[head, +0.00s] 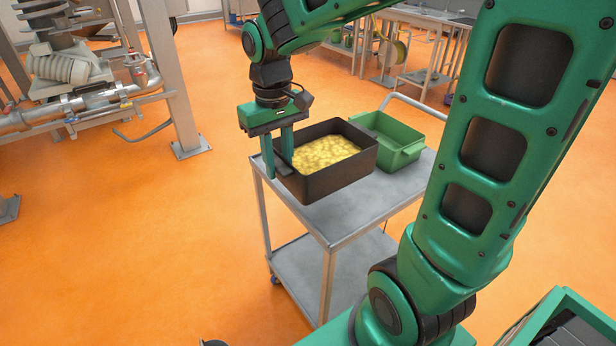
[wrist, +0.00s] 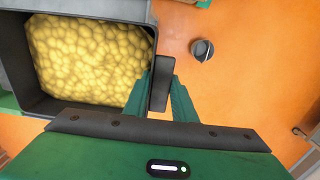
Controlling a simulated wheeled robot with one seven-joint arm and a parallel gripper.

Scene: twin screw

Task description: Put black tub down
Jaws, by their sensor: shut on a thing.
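The black tub (head: 335,180) is full of yellow, lumpy contents (head: 323,153) and is at the grey cart's top (head: 375,213), over its left part. I cannot tell whether its base touches the cart. My gripper (head: 283,172) points down at the tub's left end, with its fingers shut on the handle there. In the wrist view, the fingers (wrist: 162,92) close on the dark handle, and the tub (wrist: 85,8) lies to the left with its yellow contents (wrist: 88,60). The tub's underside is hidden.
A green tub (head: 402,150) stands on the cart, right behind the black tub. The cart has a lower shelf (head: 310,268) and a push handle (head: 415,103). A steel post (head: 172,75) and pipework stand at left. Orange floor (head: 120,250) is open at left.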

